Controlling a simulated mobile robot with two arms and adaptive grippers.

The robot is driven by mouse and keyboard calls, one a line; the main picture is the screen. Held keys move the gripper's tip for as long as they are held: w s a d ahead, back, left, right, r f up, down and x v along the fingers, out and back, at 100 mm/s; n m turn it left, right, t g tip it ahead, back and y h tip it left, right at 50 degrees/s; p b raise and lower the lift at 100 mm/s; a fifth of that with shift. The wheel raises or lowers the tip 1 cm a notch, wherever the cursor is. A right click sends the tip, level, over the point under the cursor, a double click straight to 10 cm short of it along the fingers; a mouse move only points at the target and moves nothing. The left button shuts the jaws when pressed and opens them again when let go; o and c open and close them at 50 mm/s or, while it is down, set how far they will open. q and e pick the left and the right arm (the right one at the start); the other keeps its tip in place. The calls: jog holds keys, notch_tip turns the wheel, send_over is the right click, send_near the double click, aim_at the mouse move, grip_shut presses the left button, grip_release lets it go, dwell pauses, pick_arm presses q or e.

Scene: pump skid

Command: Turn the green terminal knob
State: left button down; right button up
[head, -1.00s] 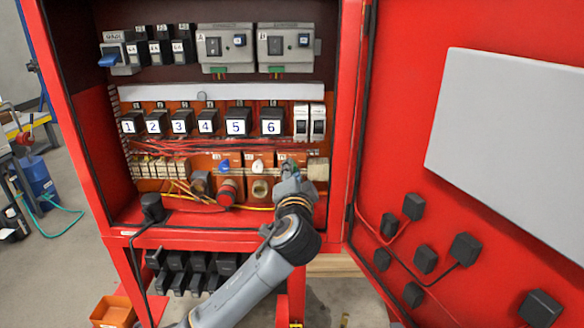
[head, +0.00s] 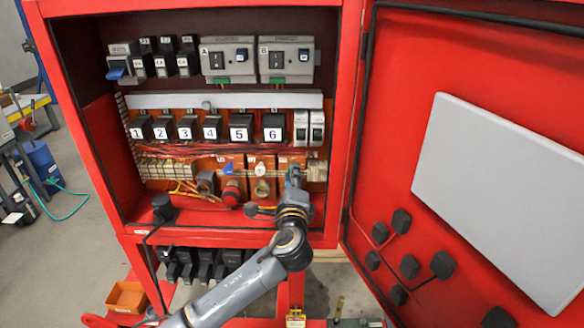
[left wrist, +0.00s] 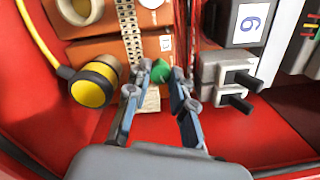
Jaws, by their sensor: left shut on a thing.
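The green terminal knob (left wrist: 161,70) shows in the left wrist view at the tips of my left gripper (left wrist: 155,92), on an orange terminal block. The two fingers stand on either side of it and are shut on it. In the head view my left gripper (head: 293,178) reaches into the lower right of the red cabinet, at the terminal row. There the gripper and wrist hide the green knob. My right gripper is in neither view.
Numbered black modules (head: 240,128) are above. The open red door (head: 385,120) stands at the right.

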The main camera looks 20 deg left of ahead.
pick_arm(q)
jog(key=m+p, duration=0.2)
jog(key=m, duration=0.1)
jog(key=shift+f+m+p, duration=0.1)
jog(key=shift+m+p, duration=0.55)
jog(key=shift+m, duration=0.15)
jog(key=c, duration=1.1)
grip_release()
jog(key=shift+c, duration=0.2)
jog(key=shift+s, duration=0.1)
jog(key=v, duration=1.2)
jog(key=shift+f, duration=0.1)
